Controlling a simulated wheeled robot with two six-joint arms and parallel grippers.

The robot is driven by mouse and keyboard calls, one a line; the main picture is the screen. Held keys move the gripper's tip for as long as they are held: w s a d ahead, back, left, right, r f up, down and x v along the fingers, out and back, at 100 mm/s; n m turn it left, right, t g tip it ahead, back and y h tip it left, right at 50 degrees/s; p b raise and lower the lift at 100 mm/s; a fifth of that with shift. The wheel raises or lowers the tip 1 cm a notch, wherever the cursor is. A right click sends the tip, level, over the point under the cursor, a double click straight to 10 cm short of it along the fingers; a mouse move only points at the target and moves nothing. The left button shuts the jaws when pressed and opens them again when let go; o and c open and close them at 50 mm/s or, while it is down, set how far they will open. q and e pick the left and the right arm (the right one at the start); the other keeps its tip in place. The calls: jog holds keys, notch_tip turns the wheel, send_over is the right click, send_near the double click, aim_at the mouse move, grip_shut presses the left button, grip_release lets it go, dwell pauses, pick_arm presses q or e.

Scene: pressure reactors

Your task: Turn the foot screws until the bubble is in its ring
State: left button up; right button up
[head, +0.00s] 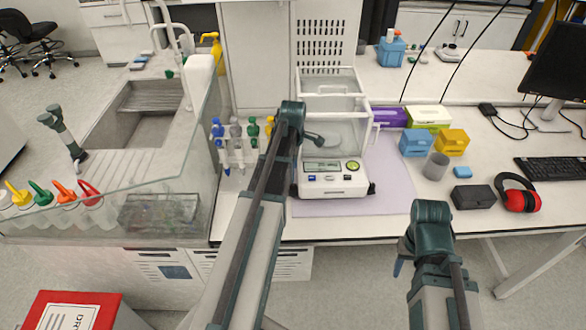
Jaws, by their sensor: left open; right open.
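The white balance (333,178) with a clear glass draft shield (335,100) stands on the bench. Its front panel has a display and a small round yellow-green level (353,166) at the right; the bubble inside is too small to place. A black foot screw (372,188) shows at the front right corner, and another foot screw (294,190) is partly hidden at the front left by my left arm. My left gripper (317,140) is open, in front of the shield and above the display, apparently holding nothing. My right gripper (399,266) is open, low in front of the bench, mostly hidden by its wrist.
The balance is on a pale purple mat (392,185). To its right are blue and yellow boxes (452,142), a grey cup (436,166), a dark box (474,197) and red ear muffs (520,195). Pipettes (236,140) and a glass-screened sink stand to the left. The mat right of the balance is clear.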

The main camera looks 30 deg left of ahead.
notch_tip(320, 180, up, 6)
jog(key=p, duration=0.5)
